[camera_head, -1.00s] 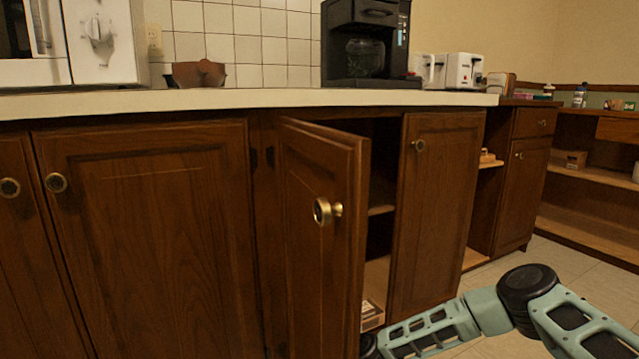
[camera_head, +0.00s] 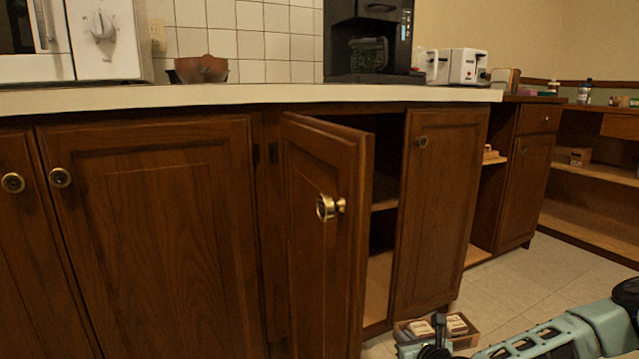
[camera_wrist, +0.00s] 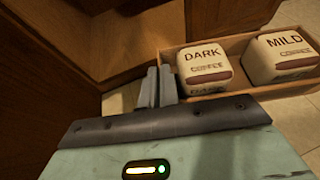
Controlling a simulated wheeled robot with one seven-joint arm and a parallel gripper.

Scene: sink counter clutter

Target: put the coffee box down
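The coffee box (camera_head: 464,342) is an open brown tray holding two pale blocks. It shows at the bottom of the head view, just outside the cabinet, in front of the right door. In the wrist view the coffee box (camera_wrist: 262,91) lies at the right, with blocks labelled DARK (camera_wrist: 203,70) and MILD (camera_wrist: 281,55). My gripper (camera_head: 439,325) comes in from the lower right. In the wrist view my gripper's fingers (camera_wrist: 157,86) are close together on the box's left end wall. I cannot tell whether the box touches the floor.
The open cabinet door (camera_head: 325,235) juts out left of the box, and the closed right door (camera_head: 437,210) stands behind it. Tiled floor (camera_head: 535,280) is clear to the right. The counter (camera_head: 250,96) above carries a coffee machine (camera_head: 368,45) and a toaster (camera_head: 463,66).

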